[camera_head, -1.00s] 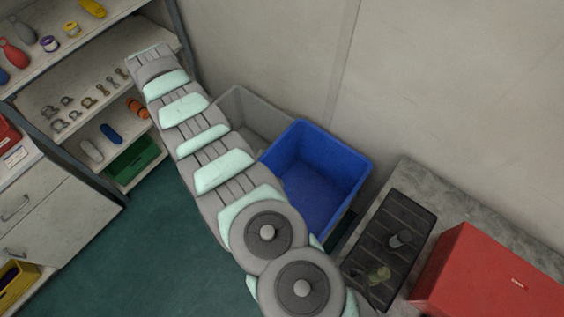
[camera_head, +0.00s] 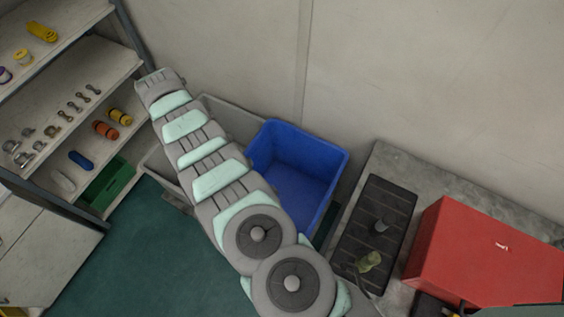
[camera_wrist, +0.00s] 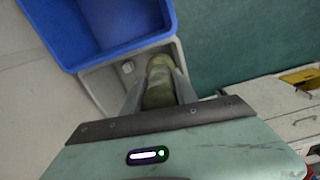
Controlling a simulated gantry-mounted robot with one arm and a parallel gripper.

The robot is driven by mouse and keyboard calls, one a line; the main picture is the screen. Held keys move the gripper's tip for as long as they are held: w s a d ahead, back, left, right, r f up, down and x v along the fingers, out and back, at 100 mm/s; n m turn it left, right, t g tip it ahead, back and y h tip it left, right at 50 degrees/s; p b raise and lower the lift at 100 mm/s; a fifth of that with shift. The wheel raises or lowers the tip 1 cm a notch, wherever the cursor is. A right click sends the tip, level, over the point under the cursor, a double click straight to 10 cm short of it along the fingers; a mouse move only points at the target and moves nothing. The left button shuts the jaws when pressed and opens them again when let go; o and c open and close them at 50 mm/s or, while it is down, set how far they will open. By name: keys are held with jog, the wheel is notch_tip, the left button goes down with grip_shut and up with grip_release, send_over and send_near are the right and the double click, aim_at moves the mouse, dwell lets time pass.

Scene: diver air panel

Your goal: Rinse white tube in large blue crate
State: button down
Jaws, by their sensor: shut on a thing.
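My gripper (camera_wrist: 158,84) is shut on an olive-green, rounded thing (camera_wrist: 160,80), seen end-on and blurred in the wrist view. It hangs over the grey crate (camera_wrist: 97,84), beside the large blue crate (camera_wrist: 152,37). In the head view the blue crate (camera_head: 295,165) stands open and looks empty, right of my arm; my gripper is hidden there. A whitish tube-like thing (camera_head: 63,181) lies on the low shelf, left of a blue one (camera_head: 81,160). I cannot tell whether the held thing is the white tube.
The grey crate (camera_head: 232,118) stands left of the blue one, partly behind my arm. A shelf rack (camera_head: 95,62) with small parts is at left. A black tray (camera_head: 377,215) and a red box (camera_head: 485,255) sit on the right bench. Green floor (camera_head: 125,255) is clear.

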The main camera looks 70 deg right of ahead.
jog(key=shift+s+d+f+b, duration=0.3)
jog(key=shift+s+d+f, duration=4)
jog(key=shift+s, duration=2)
jog(key=shift+s+d+f+b, duration=0.3)
jog(key=shift+s+d+f, duration=3.05)
jog(key=shift+s+f, duration=2.35)
notch_tip(320, 180, down, 44)
jog(key=s+b, duration=0.1)
jog(key=b, duration=4.4)
jog(key=shift+r+m, duration=0.15)
jog(key=shift+m, duration=0.25)
